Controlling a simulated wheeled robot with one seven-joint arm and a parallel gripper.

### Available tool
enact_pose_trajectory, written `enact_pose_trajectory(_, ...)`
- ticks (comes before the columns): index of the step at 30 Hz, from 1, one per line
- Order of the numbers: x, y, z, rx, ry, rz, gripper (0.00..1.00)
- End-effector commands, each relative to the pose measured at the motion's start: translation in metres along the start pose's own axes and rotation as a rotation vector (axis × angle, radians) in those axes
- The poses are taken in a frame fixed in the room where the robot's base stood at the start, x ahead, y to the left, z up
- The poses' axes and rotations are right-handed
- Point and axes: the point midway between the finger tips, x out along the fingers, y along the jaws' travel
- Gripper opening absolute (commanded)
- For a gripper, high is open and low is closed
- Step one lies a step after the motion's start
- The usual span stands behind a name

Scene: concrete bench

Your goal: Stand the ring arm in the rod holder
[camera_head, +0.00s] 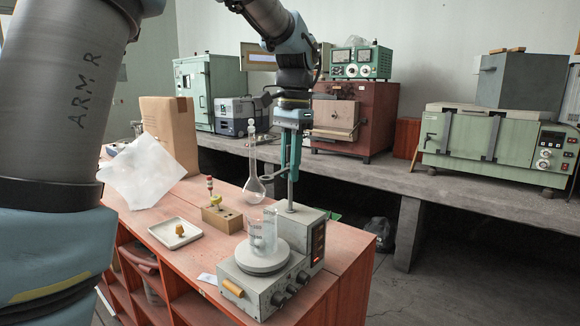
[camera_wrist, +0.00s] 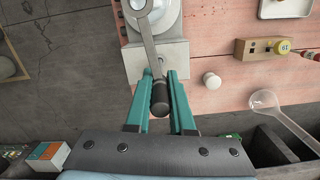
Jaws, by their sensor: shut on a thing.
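My gripper (camera_head: 290,165) points down over the back of the hot plate (camera_head: 262,294), its teal fingers closed on the ring arm. The ring arm shows as a thin upright grey rod (camera_head: 290,194) below the fingers, its lower end at the hot plate's rear deck. I cannot tell whether that end is seated or just above; the rod holder there is not clearly visible. In the wrist view, my gripper (camera_wrist: 159,82) has a dark cylindrical piece between its fingers, and a flat grey bar (camera_wrist: 149,45) runs from it to a ring-like end at the top edge.
A glass beaker (camera_head: 263,232) stands on the hot plate. A long-necked flask (camera_head: 254,186) stands just behind it. Left are a wooden block (camera_head: 227,221) with holes and a yellow piece, and a white tray (camera_head: 187,240). A cardboard box (camera_head: 170,128) stands farther back.

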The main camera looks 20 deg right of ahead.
Motion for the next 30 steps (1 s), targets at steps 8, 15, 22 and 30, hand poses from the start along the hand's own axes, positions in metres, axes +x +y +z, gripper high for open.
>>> enact_pose_trajectory(8,0.008,0.0,-0.001,0.0,-0.001,0.0,0.0)
enact_pose_trajectory(15,0.016,0.0,-0.001,0.0,-0.001,0.0,0.0)
enact_pose_trajectory(22,0.024,0.0,-0.002,0.0,-0.001,0.0,0.0)
enact_pose_trajectory(30,0.033,0.0,-0.002,0.0,-0.001,0.0,0.0)
